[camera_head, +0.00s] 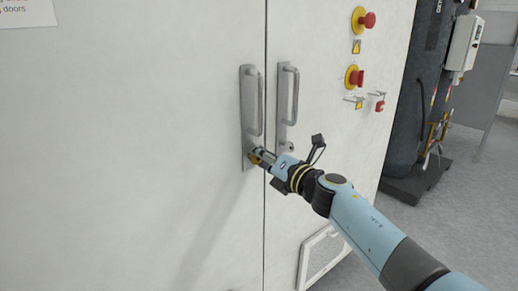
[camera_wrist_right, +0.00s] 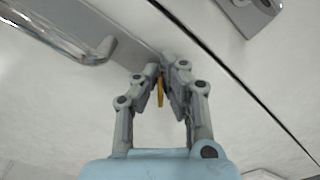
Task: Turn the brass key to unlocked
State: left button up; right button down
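The brass key (camera_head: 254,159) is at the foot of the left door's handle plate (camera_head: 246,118), largely covered by my right gripper (camera_head: 261,156). In the right wrist view the key (camera_wrist_right: 160,92) shows as a thin gold strip between the fingers of my right gripper (camera_wrist_right: 162,72). The two fingers are drawn close together on it, with the tips at the plate (camera_wrist_right: 128,45). The key's lock hole is hidden, and I cannot tell its exact turn angle. My left gripper is in neither view.
The left bar handle (camera_head: 259,103) stands out just above my gripper. A second handle (camera_head: 291,95) and a round lock (camera_head: 287,146) are on the right door. Red emergency buttons (camera_head: 368,20) sit higher up.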

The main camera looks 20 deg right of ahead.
jog(key=m+p, duration=0.2)
jog(key=m, duration=0.2)
jog(key=shift+d+f+m, duration=0.1)
jog(key=shift+d+m, duration=0.05)
jog(key=shift+m, duration=0.15)
jog(key=shift+f+m+p, duration=0.15)
jog(key=shift+m+p, duration=0.2)
jog(key=shift+m, duration=0.55)
jog(key=shift+f+m+p, duration=0.15)
jog(key=shift+m+p, duration=0.2)
jog(key=shift+m, duration=0.55)
jog(key=c, duration=1.5)
grip_release()
jog(key=v, duration=1.2)
